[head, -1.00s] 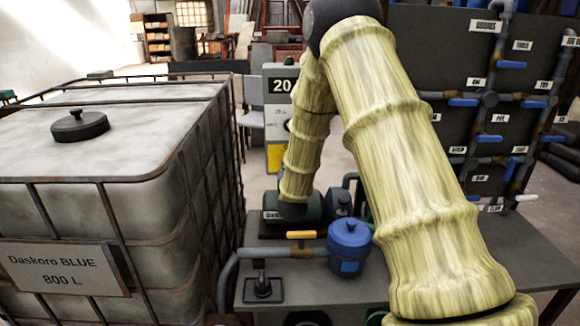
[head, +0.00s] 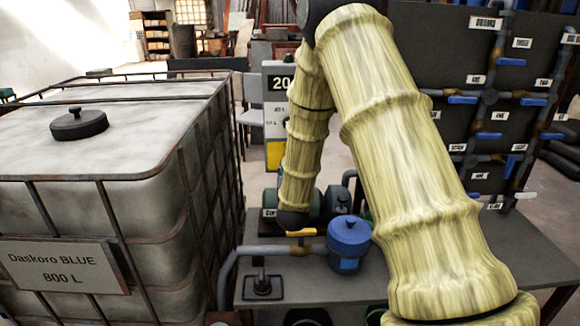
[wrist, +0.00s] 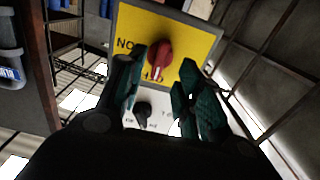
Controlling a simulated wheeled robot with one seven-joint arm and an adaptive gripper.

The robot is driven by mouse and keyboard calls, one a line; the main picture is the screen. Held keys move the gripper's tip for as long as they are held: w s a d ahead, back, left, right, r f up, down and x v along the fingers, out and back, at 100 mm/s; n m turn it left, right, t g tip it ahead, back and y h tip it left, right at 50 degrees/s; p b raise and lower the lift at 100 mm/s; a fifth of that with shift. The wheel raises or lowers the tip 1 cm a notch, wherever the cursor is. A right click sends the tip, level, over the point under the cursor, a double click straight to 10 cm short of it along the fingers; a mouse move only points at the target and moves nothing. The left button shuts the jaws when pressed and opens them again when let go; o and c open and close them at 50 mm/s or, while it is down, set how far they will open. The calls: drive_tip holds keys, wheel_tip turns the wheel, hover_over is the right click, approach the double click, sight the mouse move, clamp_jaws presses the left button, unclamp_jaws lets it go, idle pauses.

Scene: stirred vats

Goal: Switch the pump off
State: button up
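A red rotary switch (wrist: 160,57) sits on a yellow plate (wrist: 200,42) in the wrist view. Below it on a white panel is a smaller black knob (wrist: 143,116) with small lettering I cannot read in full. My gripper (wrist: 163,75) is open and empty, its two teal fingers apart. The red switch shows beyond the fingertips, and the black knob shows between the fingers. In the head view the green pump (head: 322,203) is on the grey bench, partly hidden by my arm. My gripper cannot be made out there.
A caged white tank (head: 100,150) stands at the left. A blue-lidded filter pot (head: 348,240) and a yellow-handled valve (head: 300,232) are on the bench. A panel with blue-handled valves (head: 460,130) stands at the right. The grey cabinet marked 20 (head: 274,82) is behind my arm.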

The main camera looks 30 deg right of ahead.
drive_tip(key=v, duration=0.7)
drive_tip(key=shift+s, duration=0.1)
